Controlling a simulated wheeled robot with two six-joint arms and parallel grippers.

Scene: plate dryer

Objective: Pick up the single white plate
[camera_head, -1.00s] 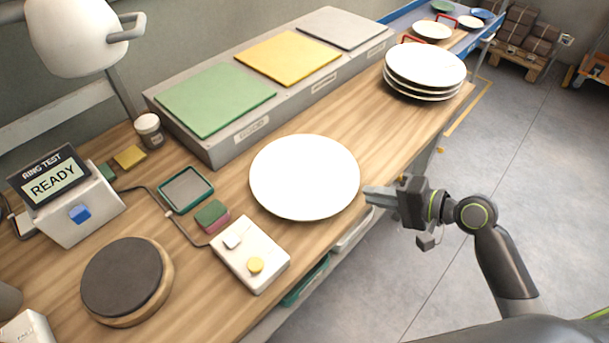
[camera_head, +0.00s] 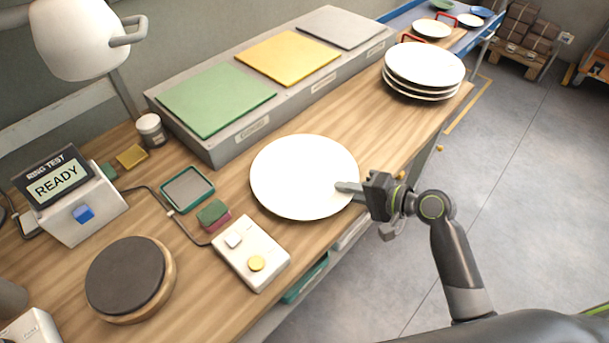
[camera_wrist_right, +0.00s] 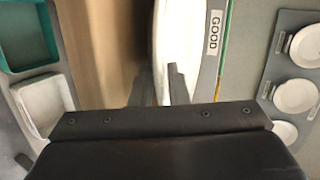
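The single white plate (camera_head: 298,172) lies flat on the wooden table, in front of the green and yellow pads. My right gripper (camera_head: 350,188) comes in from the right, its fingers overlapping the plate's right rim in the head view. In the right wrist view its two fingers (camera_wrist_right: 159,85) stand apart, with the white plate (camera_wrist_right: 200,62) rim showing between and beyond them. I cannot tell whether they touch it. My left gripper is not in view.
A stack of white plates (camera_head: 424,66) stands at the far right end of the table. A white control box (camera_head: 250,252), a sponge (camera_head: 213,214) and a round dark-topped disc (camera_head: 125,275) lie to the left. A low stepped block (camera_head: 215,150) runs behind the plate.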

